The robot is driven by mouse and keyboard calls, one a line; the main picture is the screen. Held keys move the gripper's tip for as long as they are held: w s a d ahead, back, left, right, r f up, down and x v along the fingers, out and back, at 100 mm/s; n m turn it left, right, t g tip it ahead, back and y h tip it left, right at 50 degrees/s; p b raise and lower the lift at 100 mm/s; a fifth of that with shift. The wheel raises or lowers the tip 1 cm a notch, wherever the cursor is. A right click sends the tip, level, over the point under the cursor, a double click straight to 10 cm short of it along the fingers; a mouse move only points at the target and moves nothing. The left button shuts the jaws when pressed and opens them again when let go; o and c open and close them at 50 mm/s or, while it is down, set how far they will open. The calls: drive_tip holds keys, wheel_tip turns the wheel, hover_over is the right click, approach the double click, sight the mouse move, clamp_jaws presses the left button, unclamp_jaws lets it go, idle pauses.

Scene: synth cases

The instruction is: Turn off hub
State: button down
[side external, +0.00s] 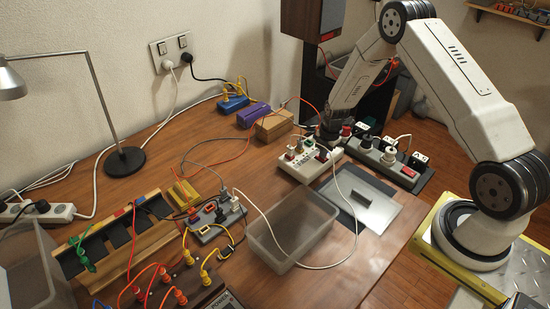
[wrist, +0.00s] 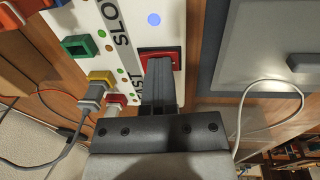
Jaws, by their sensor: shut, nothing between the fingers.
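The white hub (side external: 308,161) lies on the wooden table, with plugs and coloured ports along it. In the wrist view the hub (wrist: 117,75) shows a lit blue light (wrist: 153,19), printed lettering, and a red switch (wrist: 175,56) in a dark frame. My gripper (wrist: 159,66) is shut and empty, its fingertips over the red switch and hiding its left and lower part. I cannot tell whether they touch it. In the side view my gripper (side external: 331,133) comes down at the hub's far right end.
A dark power strip (side external: 385,158) with plugs and a red switch is just right of the hub. A grey lidded panel (side external: 366,196) and a clear empty bin (side external: 292,238) are in front. Loose cables cross the table, one white cable looping over the bin.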

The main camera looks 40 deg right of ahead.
drive_tip(key=shift+s, duration=0.35)
drive_tip(key=shift+w+r, duration=0.1)
drive_tip(key=shift+w, duration=0.05)
drive_tip(key=shift+r, duration=0.1)
drive_tip(key=shift+r, duration=0.45)
wheel_tip(320, 180, up, 13)
drive_tip(key=s, duration=0.2)
drive_tip(key=shift+f, duration=0.2)
drive_tip(key=shift+w, duration=0.1)
drive_tip(key=shift+w+a+r, duration=0.15)
drive_tip(key=shift+w+a, duration=0.05)
drive_tip(key=shift+w, duration=0.55)
drive_tip(key=shift+w+f, duration=0.3)
drive_tip(key=shift+f, duration=2)
drive_tip(key=shift+w+f, duration=0.25)
drive_tip(key=shift+f, duration=2.1)
drive_tip(key=shift+w+f, duration=0.3)
drive_tip(key=shift+f, duration=2)
